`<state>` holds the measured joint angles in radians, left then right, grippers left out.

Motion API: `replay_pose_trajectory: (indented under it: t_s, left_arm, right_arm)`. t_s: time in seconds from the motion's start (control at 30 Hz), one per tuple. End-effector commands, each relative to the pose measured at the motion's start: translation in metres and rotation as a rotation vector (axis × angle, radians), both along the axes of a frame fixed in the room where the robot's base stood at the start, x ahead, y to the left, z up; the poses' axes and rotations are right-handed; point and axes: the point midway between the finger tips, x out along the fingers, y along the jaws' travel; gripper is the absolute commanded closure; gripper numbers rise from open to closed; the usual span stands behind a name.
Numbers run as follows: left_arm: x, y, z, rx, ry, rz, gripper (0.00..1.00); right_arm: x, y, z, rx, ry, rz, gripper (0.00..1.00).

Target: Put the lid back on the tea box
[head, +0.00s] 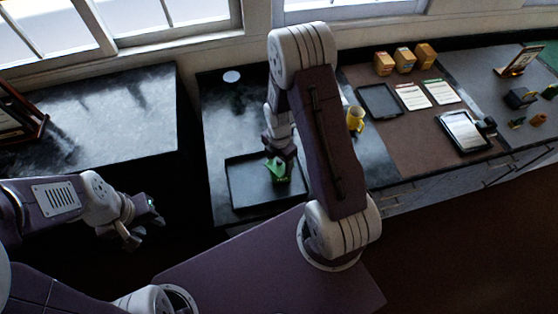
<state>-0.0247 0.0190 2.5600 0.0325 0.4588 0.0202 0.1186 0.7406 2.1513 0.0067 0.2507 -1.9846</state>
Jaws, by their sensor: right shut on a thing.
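The green tea box (278,176) stands in a black tray on the dark counter, left of centre. My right gripper (279,154) is directly above it, pointing down and shut on what looks like the green lid. The fingers and the small size hide the lid's outline, and I cannot tell whether it touches the box. My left gripper (143,228) is open and empty, over the dark gap left of the tray.
The black tray (240,203) has bare floor around the box. A yellow mug (355,119) stands right of my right arm. Orange boxes (404,60), papers and a tablet (464,131) are further right. The left counter (110,115) is mostly clear.

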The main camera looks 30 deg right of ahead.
Motion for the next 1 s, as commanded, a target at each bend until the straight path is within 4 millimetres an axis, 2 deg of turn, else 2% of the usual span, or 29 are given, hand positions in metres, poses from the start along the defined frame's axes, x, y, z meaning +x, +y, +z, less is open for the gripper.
replay_pose_trajectory:
  t_s: [0.33,0.37,0.4,0.43,0.67,0.7,1.0]
  left_arm:
    - [0.0,0.0,0.0005,0.0,0.0,0.0,0.64]
    - [0.0,0.0,0.0005,0.0,0.0,0.0,0.64]
    - [0.0,0.0,0.0005,0.0,0.0,0.0,0.64]
    - [0.0,0.0,0.0005,0.0,0.0,0.0,0.64]
    - [-0.0001,0.0,0.0005,0.0,0.0,0.0,0.64]
    - [0.0,0.0,0.0004,0.0,0.0,0.0,0.64]
    - [0.0,0.0,0.0027,0.0,0.0,0.0,0.64]
  right_arm:
    - [-0.0001,-0.0001,-0.0004,0.0,0.0,0.0,0.7]
    - [-0.0001,-0.0001,-0.0004,0.0,0.0,0.0,0.22]
    - [-0.0001,-0.0001,-0.0004,0.0,0.0,0.0,0.1]
    - [-0.0001,-0.0001,-0.0004,0.0,0.0,0.0,0.05]
    - [-0.0001,-0.0001,-0.0004,0.0,0.0,0.0,0.05]
    - [-0.0001,-0.0001,-0.0004,0.0,0.0,0.0,0.0]
    - [-0.0001,-0.0001,0.002,0.0,0.0,0.0,0.0]
